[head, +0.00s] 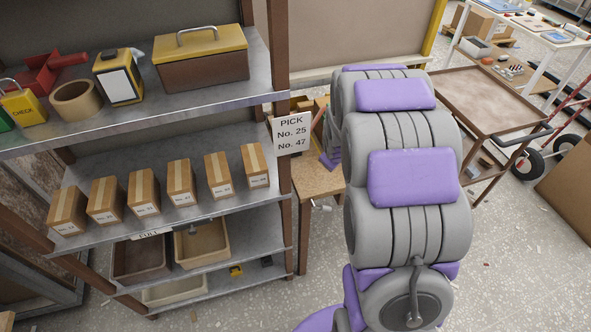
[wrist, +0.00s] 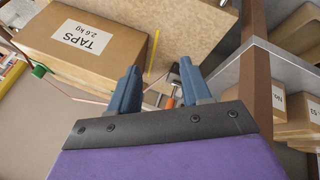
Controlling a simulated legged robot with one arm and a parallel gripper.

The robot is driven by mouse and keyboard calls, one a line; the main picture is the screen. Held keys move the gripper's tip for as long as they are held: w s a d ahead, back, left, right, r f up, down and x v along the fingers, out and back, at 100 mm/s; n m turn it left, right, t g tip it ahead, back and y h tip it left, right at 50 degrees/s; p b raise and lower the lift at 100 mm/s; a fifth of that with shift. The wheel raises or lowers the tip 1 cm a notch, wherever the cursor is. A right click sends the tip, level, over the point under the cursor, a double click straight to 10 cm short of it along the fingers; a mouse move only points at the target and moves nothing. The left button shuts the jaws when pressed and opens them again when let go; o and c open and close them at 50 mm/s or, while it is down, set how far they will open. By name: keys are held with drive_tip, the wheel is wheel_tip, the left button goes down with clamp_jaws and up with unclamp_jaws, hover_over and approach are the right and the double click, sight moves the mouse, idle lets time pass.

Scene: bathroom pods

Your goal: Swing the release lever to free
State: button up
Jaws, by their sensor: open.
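My gripper (wrist: 158,70) shows in the wrist view with its two blue fingers apart. A small orange-red part (wrist: 170,102) and a dark piece (wrist: 175,68) show between and beyond the fingers. I cannot tell whether they belong to the release lever. The right finger partly covers them, and no lever is clear in either view. In the head view my own grey and purple arm hides the gripper and much of the area around it.
A carton labelled TAPS (wrist: 85,42) lies beside a wooden surface (wrist: 195,30). A shelf rack (head: 200,100) with small cartons stands left, its post near a wooden table (head: 318,185) and a PICK sign (head: 292,133). A brown cart (head: 490,98) stands right. Speckled floor (head: 510,255) is open at lower right.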

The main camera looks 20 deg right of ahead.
drive_tip(key=s+a+r+m+y, duration=0.1)
drive_tip(key=s+a+r+y, duration=0.1)
drive_tip(key=a, duration=1.1)
drive_tip(key=shift+r+g, duration=0.3)
drive_tip(key=shift+r, duration=0.25)
